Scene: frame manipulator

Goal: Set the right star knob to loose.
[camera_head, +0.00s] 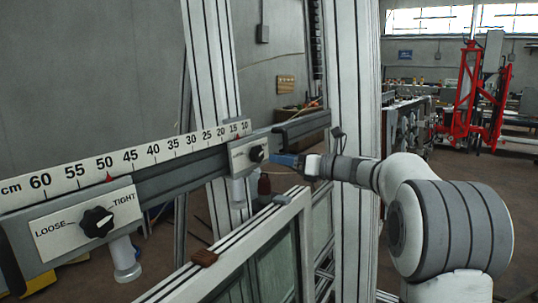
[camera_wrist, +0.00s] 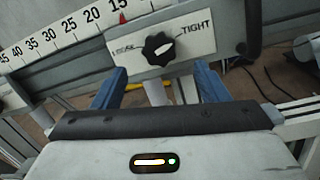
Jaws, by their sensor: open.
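The right star knob (camera_head: 256,154) is black and sits on a white plate on the rail, at the centre of the head view. In the wrist view, the knob (camera_wrist: 159,49) has a white mark slanting up and right, toward the word TIGHT. The word LOOSE is at the plate's left. My gripper (camera_head: 287,160) is just right of this knob in the head view. In the wrist view, its two blue fingers (camera_wrist: 160,76) are apart and empty, below and to either side of the knob. They do not appear to touch it.
A left star knob (camera_head: 97,221) on a LOOSE/TIGHT plate sits at the rail's near end. A centimetre scale (camera_head: 75,178) runs along the rail's top. A white-framed panel (camera_head: 262,235) stands below, and an upright aluminium post (camera_head: 352,90) rises behind my wrist.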

